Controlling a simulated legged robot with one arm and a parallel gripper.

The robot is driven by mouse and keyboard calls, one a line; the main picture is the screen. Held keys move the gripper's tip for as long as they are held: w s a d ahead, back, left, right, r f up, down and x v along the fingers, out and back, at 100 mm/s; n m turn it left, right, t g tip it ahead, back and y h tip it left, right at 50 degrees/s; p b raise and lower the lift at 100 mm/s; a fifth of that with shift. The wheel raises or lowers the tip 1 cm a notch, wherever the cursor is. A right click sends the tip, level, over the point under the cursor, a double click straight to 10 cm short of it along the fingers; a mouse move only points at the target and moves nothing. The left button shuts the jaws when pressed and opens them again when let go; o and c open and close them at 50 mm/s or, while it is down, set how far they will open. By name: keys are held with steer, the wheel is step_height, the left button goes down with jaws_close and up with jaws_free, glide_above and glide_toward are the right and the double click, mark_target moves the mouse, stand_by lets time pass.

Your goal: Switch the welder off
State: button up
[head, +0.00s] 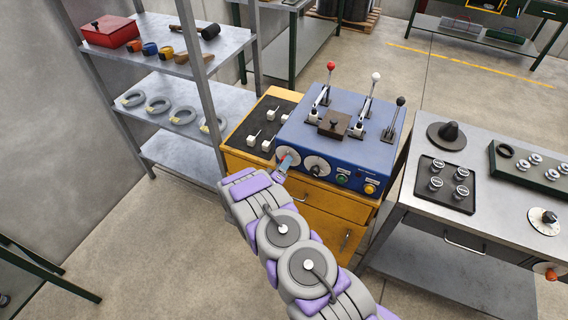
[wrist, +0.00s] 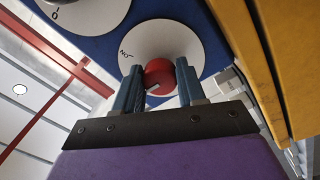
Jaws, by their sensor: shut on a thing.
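The welder (head: 338,117) is a blue box with levers on top, standing on a yellow cabinet. Its front has a white dial plate at the left, marked ON in the wrist view (wrist: 190,42). A red knob (wrist: 158,73) sits on this plate. My gripper (head: 284,165) reaches the welder's front from the near side. In the wrist view my gripper's two blue fingers (wrist: 158,88) are shut on the red knob, one on each side. A short white mark shows on the knob's lower rim. The knob is mostly hidden in the head view.
A second dial with a black knob (head: 317,166) is just right of my gripper, then green (head: 342,178) and yellow (head: 370,188) buttons. A metal shelf (head: 180,112) stands left, a steel table (head: 480,232) right. The floor in front is open.

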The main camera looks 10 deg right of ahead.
steer(key=shift+w+a+r+n, duration=0.1)
steer(key=shift+w+a+n, duration=0.1)
steer(key=shift+n, duration=0.3)
steer(key=o, duration=1)
steer(key=shift+c, duration=0.2)
steer(key=shift+o, duration=0.5)
steer(key=shift+s, duration=0.1)
steer(key=p+v, duration=0.1)
steer(key=v, duration=1.6)
steer(key=shift+a+f, duration=0.2)
steer(key=shift+f, duration=0.1)
steer(key=shift+s, duration=0.1)
